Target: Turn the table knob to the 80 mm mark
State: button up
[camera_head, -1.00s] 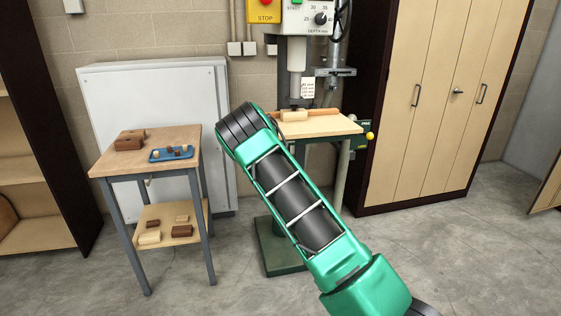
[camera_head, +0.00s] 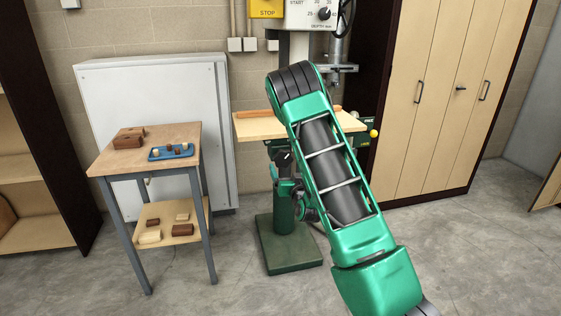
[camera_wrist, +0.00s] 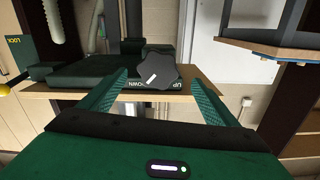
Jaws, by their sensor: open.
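The table knob (camera_wrist: 160,72) is a black lobed knob with a white pointer bar, in the wrist view. It sits on a dark housing below the drill press table, beside upside-down UP and DOWN lettering. The 80 mm mark cannot be made out. My gripper (camera_wrist: 160,84) is open. Its green fingers reach up on either side of the knob in the picture, with the knob between their tips; I cannot tell whether they touch it. In the head view a small black part with a white mark (camera_head: 285,157) shows under the table's front edge, and my arm covers much of the table.
The wooden drill table (camera_head: 258,126) stands on a green base (camera_head: 290,246). A yellow ball handle (camera_head: 374,133) sticks out at its right. A small workbench (camera_head: 112,163) with blocks and a blue tray stands left. A cabinet (camera_head: 440,100) is at the right. The front floor is clear.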

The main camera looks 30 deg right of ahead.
aim_at(284, 159)
jog(key=shift+x, duration=1.25)
jog(key=shift+w+d+r, duration=0.3)
jog(key=shift+w+d, duration=0.1)
jog(key=shift+w, duration=0.35)
jog(key=shift+x, duration=2.45)
jog(key=shift+f, duration=0.15)
jog(key=c, duration=1)
jog(key=shift+m, duration=1.6)
